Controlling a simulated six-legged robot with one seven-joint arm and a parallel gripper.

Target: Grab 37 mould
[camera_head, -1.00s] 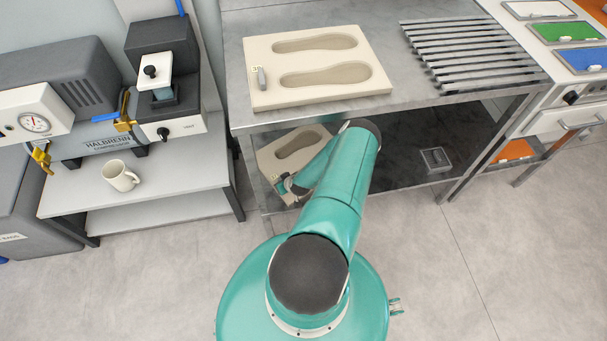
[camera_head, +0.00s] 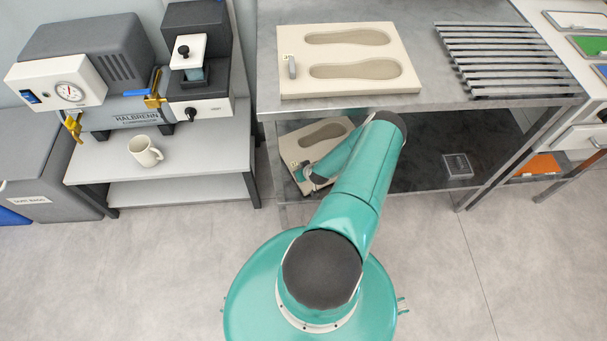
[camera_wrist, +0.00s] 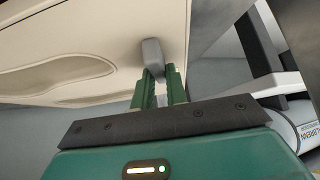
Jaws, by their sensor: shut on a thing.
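A cream mould (camera_head: 325,133) with a foot-shaped hollow is at the left end of the lower shelf (camera_head: 425,152), partly hidden behind my arm. My gripper (camera_head: 304,176) is at its near left corner. In the wrist view, my gripper (camera_wrist: 160,82) is shut on the grey handle (camera_wrist: 153,54) of this mould (camera_wrist: 105,35). The number on it is not readable. Another cream mould (camera_head: 298,60) with two foot-shaped hollows and a grey handle lies on the table top (camera_head: 420,60). I cannot tell whether the held mould touches the shelf.
The table top overhangs the held mould, and table legs (camera_head: 470,190) stand at the right. A slatted rack (camera_head: 507,58) lies on the top. A left bench (camera_head: 100,172) carries a compressor (camera_head: 85,60) and a mug (camera_head: 145,150). The floor in front is clear.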

